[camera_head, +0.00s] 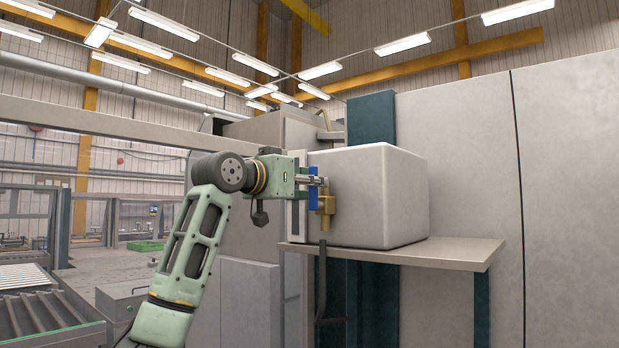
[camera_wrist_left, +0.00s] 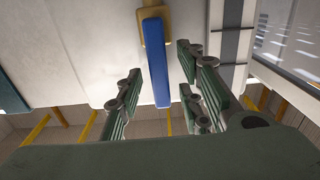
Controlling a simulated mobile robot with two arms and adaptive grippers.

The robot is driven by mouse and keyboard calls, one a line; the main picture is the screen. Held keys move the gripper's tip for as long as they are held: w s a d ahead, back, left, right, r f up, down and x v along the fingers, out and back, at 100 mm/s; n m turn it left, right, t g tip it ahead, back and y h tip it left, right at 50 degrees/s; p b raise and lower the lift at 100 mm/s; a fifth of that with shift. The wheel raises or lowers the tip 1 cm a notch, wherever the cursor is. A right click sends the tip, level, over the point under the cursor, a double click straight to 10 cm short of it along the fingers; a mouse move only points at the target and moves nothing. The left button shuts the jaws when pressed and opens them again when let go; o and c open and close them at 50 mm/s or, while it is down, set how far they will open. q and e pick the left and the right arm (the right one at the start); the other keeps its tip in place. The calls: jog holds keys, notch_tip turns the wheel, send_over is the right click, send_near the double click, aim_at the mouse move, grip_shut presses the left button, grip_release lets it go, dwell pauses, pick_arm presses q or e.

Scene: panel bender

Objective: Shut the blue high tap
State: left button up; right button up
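The tap has a blue lever handle (camera_head: 313,194) on a brass body (camera_head: 326,204), mounted at the left end of a white box-shaped unit. In the left wrist view the blue handle (camera_wrist_left: 157,62) hangs down from its brass fitting (camera_wrist_left: 153,12), slightly tilted. My left gripper (camera_head: 314,181) is at the handle in the head view. In the left wrist view my left gripper (camera_wrist_left: 161,78) is open, with fingers spread on both sides of the handle and gaps visible. Whether any finger touches the handle cannot be told. My right gripper is in neither view.
The white unit (camera_head: 385,195) rests on a grey shelf (camera_head: 440,251) attached to a large grey machine panel (camera_head: 460,140). A dark pipe (camera_head: 322,285) runs down from the tap past the shelf's edge. A roller conveyor (camera_head: 45,312) stands at the lower left.

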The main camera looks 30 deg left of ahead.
pick_arm(q)
jog(key=shift+s, duration=0.1)
jog(key=shift+c, duration=0.7)
grip_shut()
